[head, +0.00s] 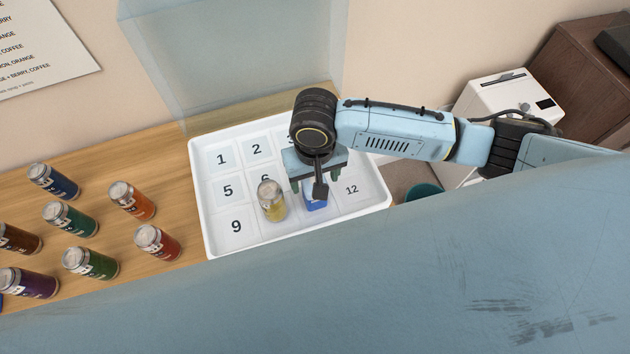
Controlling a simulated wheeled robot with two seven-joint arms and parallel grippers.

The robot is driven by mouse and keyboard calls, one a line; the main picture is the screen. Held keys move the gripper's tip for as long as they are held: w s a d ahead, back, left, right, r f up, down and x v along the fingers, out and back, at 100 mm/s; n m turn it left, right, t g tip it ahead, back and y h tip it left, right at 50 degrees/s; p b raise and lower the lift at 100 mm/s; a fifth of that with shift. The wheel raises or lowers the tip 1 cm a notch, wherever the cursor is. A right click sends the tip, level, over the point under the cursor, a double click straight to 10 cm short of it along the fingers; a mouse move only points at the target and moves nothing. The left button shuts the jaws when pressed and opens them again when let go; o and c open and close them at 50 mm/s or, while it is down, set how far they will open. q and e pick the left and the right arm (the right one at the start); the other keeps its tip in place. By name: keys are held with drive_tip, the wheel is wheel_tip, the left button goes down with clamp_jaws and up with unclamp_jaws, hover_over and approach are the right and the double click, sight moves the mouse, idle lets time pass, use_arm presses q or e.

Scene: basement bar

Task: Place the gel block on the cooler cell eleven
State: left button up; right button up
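The white cooler tray (213,247) has numbered cells; 1, 2, 5, 9 and 12 are readable. The blue gel block (316,204) is over the front row, left of the 12, where cell eleven lies; its number is hidden. My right gripper (316,186) points down right over the block, its fingers near the block's sides. The wrist and a dark part hide the contact, so I cannot tell whether it grips the block, or whether the block rests on the tray. My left gripper is out of view.
A yellow can (272,202) stands in the tray just left of the block. Several coloured cans, such as a red one (157,243), stand on the wooden counter (180,165) at left. A translucent panel (235,60) rises behind the tray.

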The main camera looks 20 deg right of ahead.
wheel_tip(320, 180, up, 8)
drive_tip(key=shift+r+p, duration=0.15)
drive_tip(key=shift+p, duration=0.5)
idle(0.9)
